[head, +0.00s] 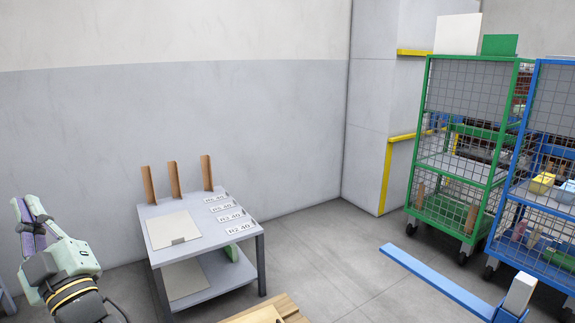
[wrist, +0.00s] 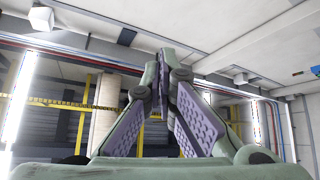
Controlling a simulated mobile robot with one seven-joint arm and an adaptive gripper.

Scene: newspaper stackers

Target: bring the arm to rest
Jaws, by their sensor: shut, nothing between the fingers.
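My gripper (head: 30,210) is at the left edge of the head view, raised and pointing upward. It is to the left of a grey two-tier table (head: 195,248) and apart from it. In the wrist view my gripper (wrist: 164,55) shows its green links and purple ridged pads meeting at the tips, with nothing between them. Behind the fingers the wrist view shows the ceiling, pipes and yellow structures.
The table carries wooden uprights (head: 174,180), a flat board (head: 174,229) and several number plates (head: 230,213). A green mesh cart (head: 427,135) and a blue mesh cart (head: 522,125) stand at right. A blue bar (head: 435,277) crosses the lower right. Grey floor (head: 335,245) lies clear between.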

